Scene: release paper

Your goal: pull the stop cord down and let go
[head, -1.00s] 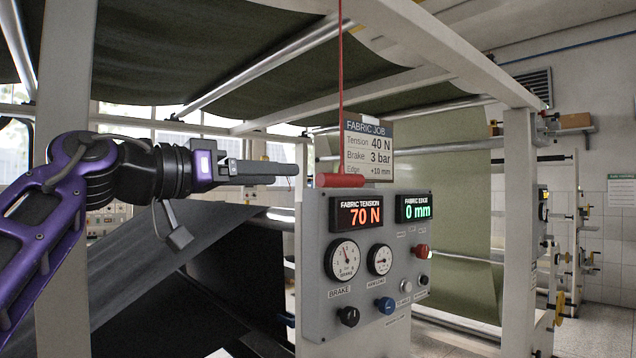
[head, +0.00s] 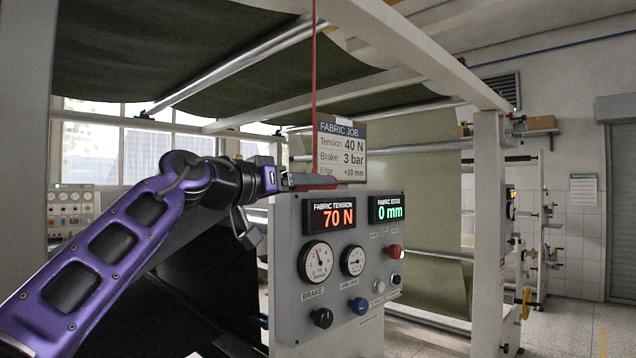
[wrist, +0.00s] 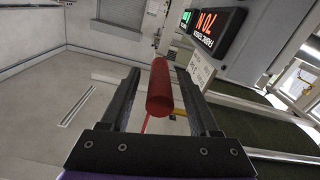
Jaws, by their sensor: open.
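The stop cord (head: 314,75) is a thin red line that hangs straight down from above, in front of the job card. A red cylindrical handle (head: 322,183) is at its lower end, level and just above the control panel. My gripper (head: 312,181) is at the handle in the head view and partly covers it. In the wrist view the red handle (wrist: 160,88) lies between the two dark fingers of my gripper (wrist: 163,85), with room on both sides. The jaws are open. A bit of red cord (wrist: 146,125) shows beside the handle there.
The grey control panel (head: 288,225) stands just below the handle, with gauges and knobs. Its displays read 70 N (head: 331,216) and 0 mm (head: 389,208). The job card (head: 341,150) lists tension 40 N and brake 3 bar. A white frame post (head: 487,230) stands to the right.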

